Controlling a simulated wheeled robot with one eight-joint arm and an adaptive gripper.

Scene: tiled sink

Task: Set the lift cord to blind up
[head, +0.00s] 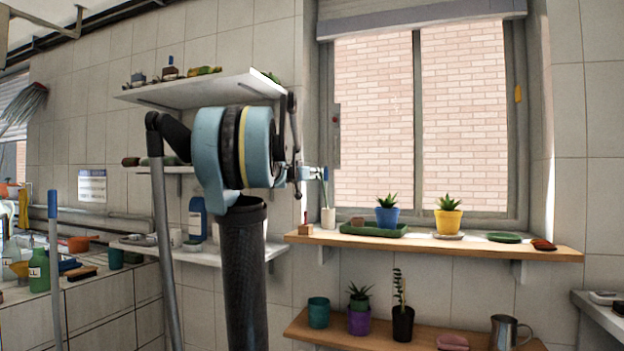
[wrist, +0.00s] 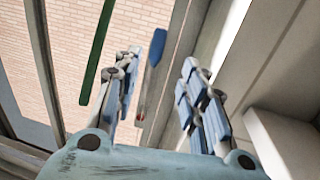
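The window blind (head: 420,20) is a grey band across the top of the window, with the panes below it uncovered. A narrow grey plate with a red mark (head: 336,135) is on the left window frame; it may belong to the lift cord. It also shows in the wrist view (wrist: 151,103), beyond the space between my fingers. I cannot clearly make out a cord. My gripper (head: 312,173) is at the window's lower left, above the wooden shelf. In the wrist view my gripper (wrist: 160,62) has its fingers apart with nothing visibly held.
A white cup (head: 328,217) with thin sticks stands close below my gripper. The wooden shelf (head: 470,246) carries a blue pot (head: 387,216) and a yellow pot (head: 448,222) with plants. A green stick (wrist: 98,60) and a blue stick (wrist: 157,46) show near the fingers.

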